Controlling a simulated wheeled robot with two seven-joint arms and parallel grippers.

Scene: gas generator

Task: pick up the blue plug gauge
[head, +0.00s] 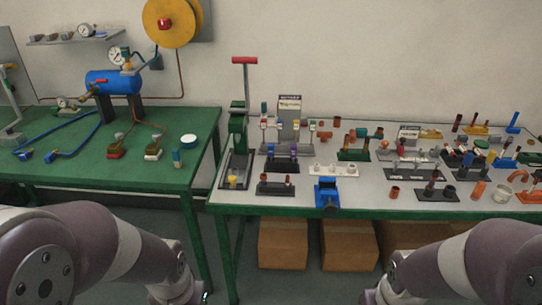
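Several small blue things are in the head view, and I cannot tell for certain which is the blue plug gauge. An upright blue piece (513,121) stands at the back right of the right-hand table. A blue vise-like block (327,192) sits at the front edge of the right-hand table. Both my arms come in low at the bottom corners, below table height. Neither gripper's fingers show, and the arms are away from all these things.
The right-hand table (225,198) is crowded with fixtures, pipe fittings and small blocks. A green press with a red handle (244,60) rises at its left end. The green table (75,170) holds a blue tank (113,82) and hoses. Cardboard boxes (283,245) stand underneath.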

